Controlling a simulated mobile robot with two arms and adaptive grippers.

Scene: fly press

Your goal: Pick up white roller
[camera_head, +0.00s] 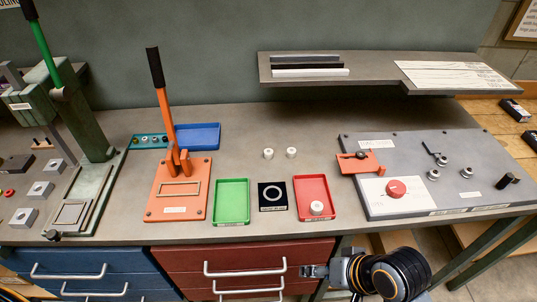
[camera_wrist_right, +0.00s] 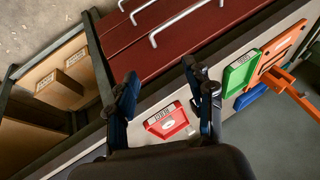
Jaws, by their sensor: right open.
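Two white rollers, one on the left (camera_head: 268,153) and one on the right (camera_head: 291,152), stand side by side on the grey bench. A third white roller (camera_head: 316,208) sits in the red tray (camera_head: 300,185) near the front edge. My right gripper (camera_head: 313,271) is in front of the bench, below the red tray, and touches no roller. In the right wrist view its fingers (camera_wrist_right: 168,90) are apart and empty, with the red tray (camera_wrist_right: 154,124) beyond them. A small pale spot in that tray looks like the roller. My left gripper is not in view.
An orange lever press (camera_head: 180,205) and blue tray (camera_head: 205,134) stand further left. A grey panel (camera_head: 440,145) fills the right. A shelf (camera_head: 365,68) overhangs the back.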

